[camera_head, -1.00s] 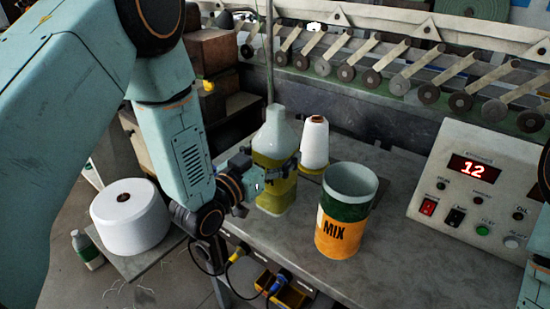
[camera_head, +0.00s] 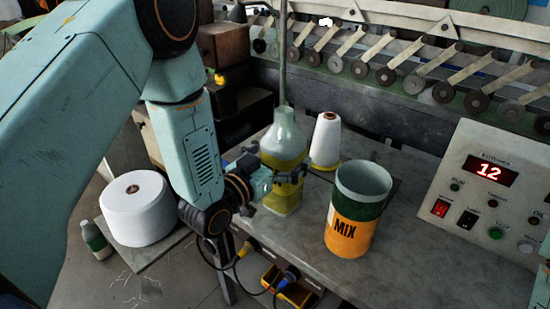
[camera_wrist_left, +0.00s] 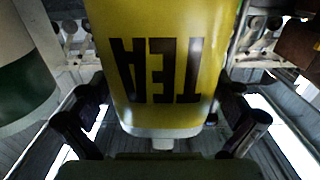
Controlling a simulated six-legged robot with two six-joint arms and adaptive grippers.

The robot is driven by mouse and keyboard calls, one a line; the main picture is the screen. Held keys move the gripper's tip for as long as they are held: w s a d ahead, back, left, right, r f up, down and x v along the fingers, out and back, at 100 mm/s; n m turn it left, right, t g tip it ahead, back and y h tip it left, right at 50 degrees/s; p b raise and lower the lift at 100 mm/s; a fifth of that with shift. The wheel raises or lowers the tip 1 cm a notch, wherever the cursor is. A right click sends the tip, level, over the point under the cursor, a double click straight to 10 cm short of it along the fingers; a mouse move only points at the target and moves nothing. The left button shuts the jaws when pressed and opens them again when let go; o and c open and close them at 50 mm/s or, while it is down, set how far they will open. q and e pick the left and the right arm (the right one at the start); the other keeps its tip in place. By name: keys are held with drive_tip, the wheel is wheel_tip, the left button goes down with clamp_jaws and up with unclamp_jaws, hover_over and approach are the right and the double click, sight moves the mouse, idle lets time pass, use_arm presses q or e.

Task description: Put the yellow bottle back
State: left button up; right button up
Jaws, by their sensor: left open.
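The yellow bottle (camera_head: 283,150) has a pale, translucent-looking neck and a yellow lower part. It stands upright on the grey table (camera_head: 300,255), left of the MIX can. My left gripper (camera_head: 276,182) is around the bottle's lower part, with its jaws open. In the left wrist view the bottle's yellow face (camera_wrist_left: 165,65) fills the space between the open fingers, and its TEA lettering shows upside down. Room shows between the fingers and the bottle's sides. My right gripper is not seen.
A green and orange MIX can (camera_head: 352,225) stands close on the right. A white thread cone (camera_head: 326,142) is just behind the bottle. A control panel (camera_head: 490,190) stands at the right, a machine with rollers behind. A white roll (camera_head: 137,210) is at the left.

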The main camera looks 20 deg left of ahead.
use_arm(q)
drive_tip(key=v, duration=0.9)
drive_tip(key=shift+s+a+r+p, duration=0.1)
drive_tip(key=shift+s+p, duration=0.2)
drive_tip(key=shift+p, duration=0.05)
drive_tip(key=shift+v, duration=1.1)
